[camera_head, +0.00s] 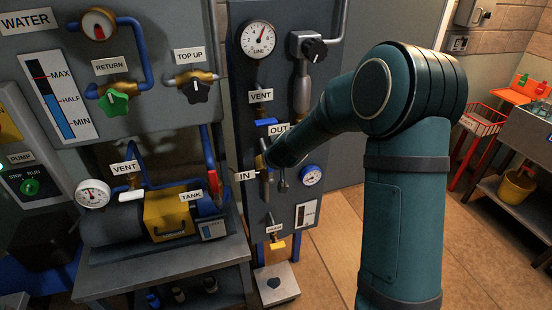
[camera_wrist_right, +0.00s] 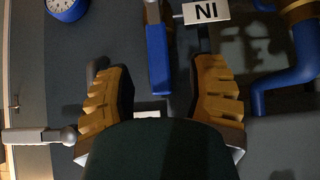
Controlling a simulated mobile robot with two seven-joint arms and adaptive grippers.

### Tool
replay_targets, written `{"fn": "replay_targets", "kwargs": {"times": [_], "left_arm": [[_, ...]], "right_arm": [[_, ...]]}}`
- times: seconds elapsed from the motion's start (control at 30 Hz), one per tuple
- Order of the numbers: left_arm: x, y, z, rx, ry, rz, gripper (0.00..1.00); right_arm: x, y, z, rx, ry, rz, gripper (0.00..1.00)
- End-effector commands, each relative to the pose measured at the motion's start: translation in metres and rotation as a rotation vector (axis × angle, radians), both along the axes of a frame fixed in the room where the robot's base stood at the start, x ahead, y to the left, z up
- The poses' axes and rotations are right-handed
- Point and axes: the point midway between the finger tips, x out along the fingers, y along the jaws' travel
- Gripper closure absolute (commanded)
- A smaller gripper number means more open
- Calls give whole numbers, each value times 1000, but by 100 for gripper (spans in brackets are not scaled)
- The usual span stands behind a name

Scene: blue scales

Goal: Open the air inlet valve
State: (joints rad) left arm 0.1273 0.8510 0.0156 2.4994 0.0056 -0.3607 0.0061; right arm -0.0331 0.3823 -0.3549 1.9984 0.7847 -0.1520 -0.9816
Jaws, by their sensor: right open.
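The IN label (camera_head: 244,176) is on the grey panel in the head view. It shows upside down in the right wrist view (camera_wrist_right: 207,12). A blue lever handle (camera_wrist_right: 158,60) hangs beside that label in the wrist view. My right gripper (camera_wrist_right: 154,80) is open, its two yellow-padded fingers on either side of the blue lever's end. I see no finger touching it; the depth between them is unclear. In the head view my right gripper (camera_head: 262,163) is small and partly hidden behind my arm, close to the panel beside IN. My left gripper is not in view.
The OUT label (camera_head: 278,128) and a blue-rimmed gauge (camera_head: 311,175) are close to my right arm. A blue VENT lever (camera_head: 265,122) is above. The tank unit (camera_head: 168,215) stands left on a grey bench. Open floor (camera_head: 325,270) lies below the panel.

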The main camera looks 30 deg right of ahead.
Motion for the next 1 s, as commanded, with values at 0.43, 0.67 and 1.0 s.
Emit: {"fn": "replay_targets", "kwargs": {"times": [0.43, 0.67, 1.0], "left_arm": [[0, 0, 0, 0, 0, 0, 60], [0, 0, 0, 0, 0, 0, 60], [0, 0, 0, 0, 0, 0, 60]], "right_arm": [[-30, 10, 32, -3, 1, 4, 45], [-37, 11, 39, 0, 0, 1, 45], [-39, 10, 40, 2, 1, 0, 45]]}}
